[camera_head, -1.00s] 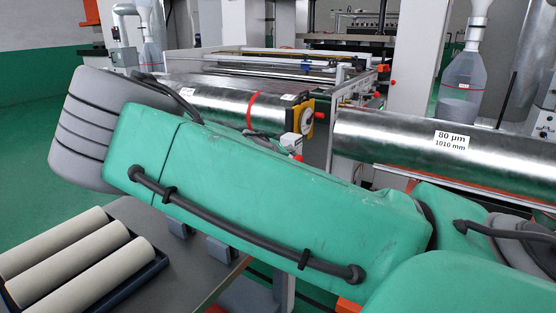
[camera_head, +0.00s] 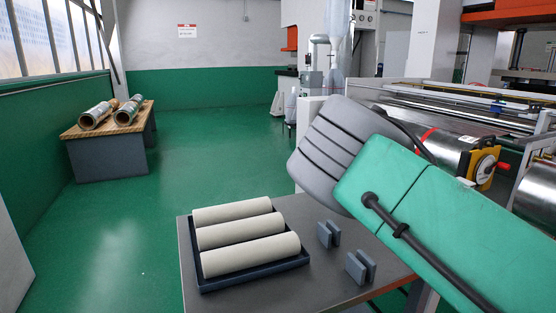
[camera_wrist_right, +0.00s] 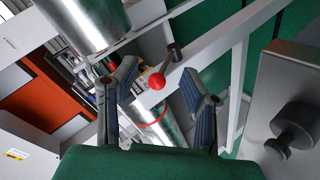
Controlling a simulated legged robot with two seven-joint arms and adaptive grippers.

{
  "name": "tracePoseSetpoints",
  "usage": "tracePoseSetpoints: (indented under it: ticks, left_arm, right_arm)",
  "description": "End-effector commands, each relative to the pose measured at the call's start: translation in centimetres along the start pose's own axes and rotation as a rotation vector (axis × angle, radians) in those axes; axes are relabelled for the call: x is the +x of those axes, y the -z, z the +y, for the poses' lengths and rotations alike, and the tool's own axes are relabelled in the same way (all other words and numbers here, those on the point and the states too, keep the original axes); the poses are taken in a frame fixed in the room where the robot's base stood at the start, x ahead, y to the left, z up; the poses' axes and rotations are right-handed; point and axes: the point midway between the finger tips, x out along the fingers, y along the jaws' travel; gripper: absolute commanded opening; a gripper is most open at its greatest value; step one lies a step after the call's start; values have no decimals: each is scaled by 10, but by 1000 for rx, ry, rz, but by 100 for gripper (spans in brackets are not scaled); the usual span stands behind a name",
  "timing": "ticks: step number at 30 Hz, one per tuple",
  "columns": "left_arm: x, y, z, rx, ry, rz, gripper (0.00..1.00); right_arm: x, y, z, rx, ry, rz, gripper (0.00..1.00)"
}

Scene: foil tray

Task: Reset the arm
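My right arm (camera_head: 440,205), with green covers and a grey ribbed joint, comes in from the right in the head view. Its gripper does not show there. In the right wrist view my right gripper (camera_wrist_right: 158,70) is open, its two blue-grey padded fingers apart. Nothing is held between them. A red ball knob (camera_wrist_right: 157,82) shows in the gap beyond the fingers; I cannot tell its distance. My left gripper is in neither view.
A dark tray (camera_head: 252,276) with three pale rolls sits on a grey table (camera_head: 335,285), beside two small grey blocks (camera_head: 328,234). A machine with a metal roller (camera_head: 447,152) stands behind my arm. The green floor at left is clear up to a wooden-topped bench (camera_head: 108,130).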

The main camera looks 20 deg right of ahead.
Motion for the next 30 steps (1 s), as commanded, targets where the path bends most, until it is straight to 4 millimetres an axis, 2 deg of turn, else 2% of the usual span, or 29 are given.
tracePoseSetpoints:
  ticks: [8,14,17,20,21,23,24,27,30]
  left_arm:
    - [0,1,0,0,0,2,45]
    - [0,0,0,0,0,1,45]
    - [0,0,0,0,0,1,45]
    - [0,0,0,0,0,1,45]
    - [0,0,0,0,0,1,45]
    - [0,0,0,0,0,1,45]
    - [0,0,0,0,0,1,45]
    - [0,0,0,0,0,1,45]
    - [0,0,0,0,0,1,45]
  right_arm:
    - [11,-57,-37,-72,82,-58,39]
    - [14,-123,-80,-149,189,-122,39]
    - [7,-171,-111,-203,275,-166,39]
    - [-14,-231,-148,-264,396,-217,39]
    - [-26,-255,-162,-287,451,-236,39]
    - [-49,-290,-183,-318,537,-263,39]
    - [-66,-311,-196,-336,596,-278,39]
    - [-111,-354,-221,-368,735,-308,39]
    - [-152,-382,-237,-385,851,-326,39]
